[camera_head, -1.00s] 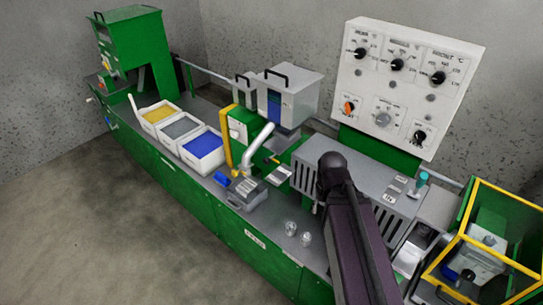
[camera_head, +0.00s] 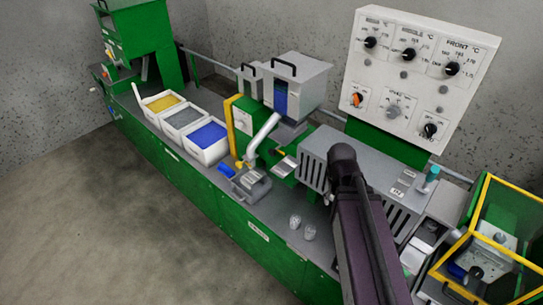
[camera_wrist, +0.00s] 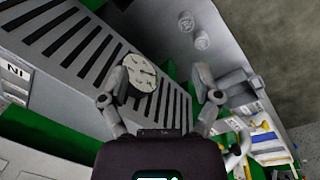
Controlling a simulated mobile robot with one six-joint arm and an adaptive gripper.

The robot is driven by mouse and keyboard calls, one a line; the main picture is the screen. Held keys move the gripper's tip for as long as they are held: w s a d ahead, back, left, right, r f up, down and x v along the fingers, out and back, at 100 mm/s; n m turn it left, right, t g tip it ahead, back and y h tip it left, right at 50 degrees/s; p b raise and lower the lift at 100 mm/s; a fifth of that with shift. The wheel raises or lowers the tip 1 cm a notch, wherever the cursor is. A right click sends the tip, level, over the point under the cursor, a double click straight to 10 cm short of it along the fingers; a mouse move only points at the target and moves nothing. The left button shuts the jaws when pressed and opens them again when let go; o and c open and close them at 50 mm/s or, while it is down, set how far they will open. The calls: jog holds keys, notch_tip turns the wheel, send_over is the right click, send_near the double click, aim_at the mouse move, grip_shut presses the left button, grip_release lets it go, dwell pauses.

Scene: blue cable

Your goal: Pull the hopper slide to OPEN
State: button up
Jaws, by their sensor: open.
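The grey hopper (camera_head: 300,85), with a blue front window and a black top handle, stands mid-bench behind a silver angled tube (camera_head: 262,135). Below it, a small pale plate (camera_head: 285,167) lies beside the green block. I cannot tell for sure which part is the slide, nor its position. My gripper (camera_wrist: 162,78) is open, with its two fingers apart and nothing gripped. It is over the slotted grey cover (camera_wrist: 75,50). A pale round disc (camera_wrist: 140,73) shows beside the left finger; contact is unclear. In the head view my arm hides the gripper.
Bins of yellow (camera_head: 163,104), grey and blue pellets (camera_head: 208,140) stand left of the hopper. Two clear cups (camera_head: 302,228) are near the bench front. A white control panel (camera_head: 425,75) rises behind, and a yellow-framed guard (camera_head: 495,245) stands at right. The floor in front is clear.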

jog(key=w+a+f+n+t+h+b, duration=0.2)
jog(key=w+a+f+n+h+b, duration=0.15)
jog(key=w+f+n+b, duration=0.2)
jog(key=n+t+h+b, duration=0.6)
jog(key=n+t+b, duration=0.6)
jog(key=n+b, duration=0.7)
send_near(270, 153)
jog(key=s+a+n+p, duration=0.2)
jog(key=s, duration=0.1)
jog(key=shift+w, duration=0.15)
jog(key=shift+w+d, duration=0.15)
jog(key=shift+x, duration=6.75)
